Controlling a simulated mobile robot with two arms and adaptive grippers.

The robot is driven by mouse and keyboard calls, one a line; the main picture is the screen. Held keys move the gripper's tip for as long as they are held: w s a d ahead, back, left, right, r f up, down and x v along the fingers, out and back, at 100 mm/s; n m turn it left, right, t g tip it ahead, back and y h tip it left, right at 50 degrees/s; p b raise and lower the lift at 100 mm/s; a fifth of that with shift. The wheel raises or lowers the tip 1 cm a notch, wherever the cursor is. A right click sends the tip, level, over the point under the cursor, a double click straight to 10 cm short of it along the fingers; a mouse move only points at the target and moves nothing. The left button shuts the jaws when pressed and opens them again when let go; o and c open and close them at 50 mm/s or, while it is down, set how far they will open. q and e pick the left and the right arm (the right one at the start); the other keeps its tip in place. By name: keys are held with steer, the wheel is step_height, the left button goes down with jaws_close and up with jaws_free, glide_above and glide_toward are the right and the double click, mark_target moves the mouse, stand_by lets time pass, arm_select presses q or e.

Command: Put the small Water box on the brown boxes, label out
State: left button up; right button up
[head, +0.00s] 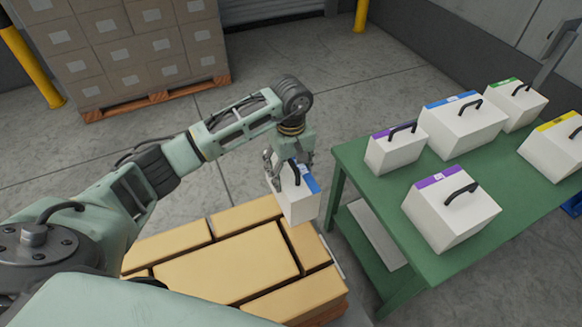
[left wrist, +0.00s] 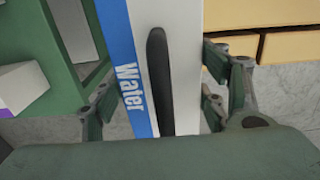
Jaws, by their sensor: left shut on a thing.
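The small Water box (head: 300,204) is white with a blue label strip and a black handle on top. My left gripper (head: 290,163) is shut on it from above, one finger on each side. In the head view the box hangs over the back right edge of the brown boxes (head: 215,262), beside the green table; I cannot tell whether it touches them. In the left wrist view the box (left wrist: 185,60) stands between the fingers, with "Water" readable on the blue strip. Its underside is hidden. My right gripper is not in view.
A green table (head: 380,215) at right carries several white boxes with handles, including a larger blue-labelled one (head: 464,122) and purple-labelled ones (head: 450,210). A pallet of stacked cartons (head: 125,50) stands at the back left. Yellow posts (head: 32,68) stand behind. Floor between is clear.

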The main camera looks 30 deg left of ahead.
mark_target(291, 161)
arm_select(q)
steer(key=shift+f+b, duration=2)
steer(key=shift+f, duration=1.7)
steer(key=shift+f+b, duration=0.35)
steer(key=shift+f, duration=0.05)
steer(key=o, duration=2.2)
step_height(291, 161, up, 12)
steer(key=shift+r, duration=0.1)
